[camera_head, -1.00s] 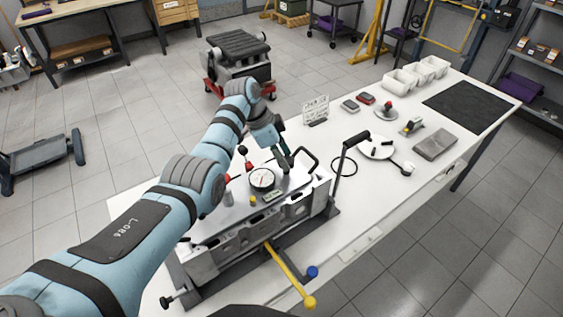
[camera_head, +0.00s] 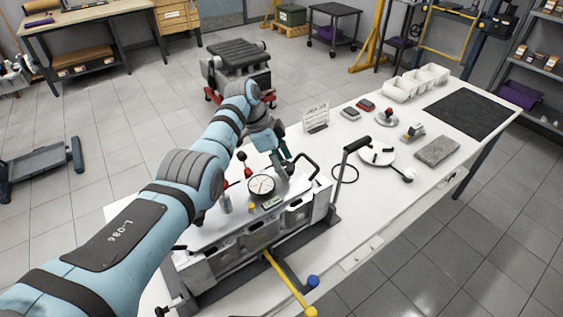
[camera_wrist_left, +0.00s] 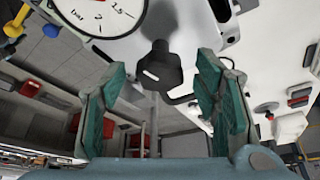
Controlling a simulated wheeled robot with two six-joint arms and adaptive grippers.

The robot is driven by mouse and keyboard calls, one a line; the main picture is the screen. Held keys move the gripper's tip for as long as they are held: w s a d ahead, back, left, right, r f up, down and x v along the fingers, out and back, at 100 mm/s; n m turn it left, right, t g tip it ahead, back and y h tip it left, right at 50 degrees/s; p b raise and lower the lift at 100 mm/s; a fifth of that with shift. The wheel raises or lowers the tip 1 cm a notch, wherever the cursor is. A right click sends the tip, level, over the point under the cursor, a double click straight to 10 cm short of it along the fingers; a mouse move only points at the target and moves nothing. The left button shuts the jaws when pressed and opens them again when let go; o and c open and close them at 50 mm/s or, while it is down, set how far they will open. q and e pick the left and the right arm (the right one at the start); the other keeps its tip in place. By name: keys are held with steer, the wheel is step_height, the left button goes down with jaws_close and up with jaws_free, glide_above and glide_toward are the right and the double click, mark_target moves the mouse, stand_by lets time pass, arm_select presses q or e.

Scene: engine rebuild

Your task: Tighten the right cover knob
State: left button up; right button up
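The cover fixture (camera_head: 250,240) is a long grey block on the white table, with a round dial gauge (camera_head: 261,185) on its top plate. My left gripper (camera_head: 282,160) is over the far right part of that plate, just beyond the gauge. In the left wrist view, a black knob (camera_wrist_left: 160,68) stands between the two teal finger pads of my left gripper (camera_wrist_left: 162,80), with a visible gap on either side. The gauge also shows at the top of that view (camera_wrist_left: 95,12). In the head view the knob is mostly hidden by the gripper. My right gripper is not in view.
A yellow bar (camera_head: 290,285) sticks out in front. A red-and-black lever (camera_head: 243,165) stands left of the gauge. A round white plate (camera_head: 378,155) and white bins (camera_head: 415,80) lie farther right.

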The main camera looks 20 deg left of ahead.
arm_select(q)
steer(key=v, duration=1.2)
